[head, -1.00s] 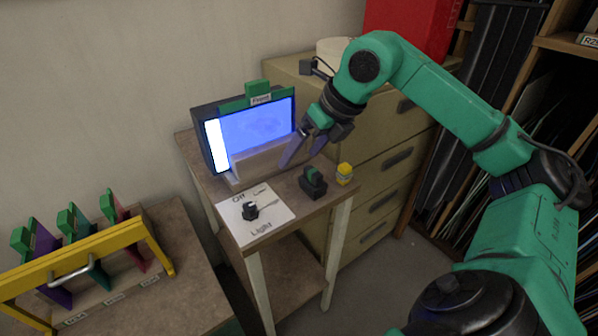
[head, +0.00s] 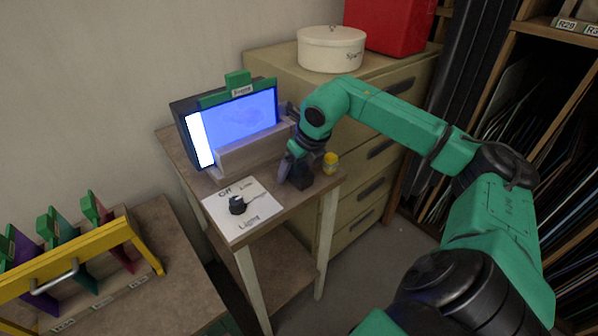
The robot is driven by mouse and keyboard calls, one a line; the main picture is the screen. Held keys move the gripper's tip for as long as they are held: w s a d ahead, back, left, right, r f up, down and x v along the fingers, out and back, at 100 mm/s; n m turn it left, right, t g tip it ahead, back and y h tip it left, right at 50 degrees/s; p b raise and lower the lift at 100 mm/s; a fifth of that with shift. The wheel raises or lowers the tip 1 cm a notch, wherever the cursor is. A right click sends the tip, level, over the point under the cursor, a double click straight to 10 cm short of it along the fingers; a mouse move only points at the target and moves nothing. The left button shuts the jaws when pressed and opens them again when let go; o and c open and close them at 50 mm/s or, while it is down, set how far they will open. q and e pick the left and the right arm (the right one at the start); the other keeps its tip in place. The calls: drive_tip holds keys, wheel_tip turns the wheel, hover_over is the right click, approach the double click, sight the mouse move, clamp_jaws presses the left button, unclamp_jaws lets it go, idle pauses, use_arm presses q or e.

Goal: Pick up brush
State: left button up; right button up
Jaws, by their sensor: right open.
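My right gripper (head: 289,168) is open. It points down over the small table, right at a small black holder (head: 303,181). A green-topped piece, probably the brush, stood in this holder earlier. It is now hidden or merges with the dark gripper, so I cannot tell whether the fingers are around it or touching it. My left gripper is not in view.
A lit blue screen (head: 238,124) in a dark frame stands behind the gripper. A yellow-capped jar (head: 330,163) is close on its right. A white light-switch card (head: 243,208) with a black knob lies in front. A yellow rack (head: 75,262) stands lower left.

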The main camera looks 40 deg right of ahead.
clamp_jaws()
drive_tip(key=shift+r, duration=0.1)
wheel_tip(320, 180, up, 20)
drive_tip(key=p, duration=0.5)
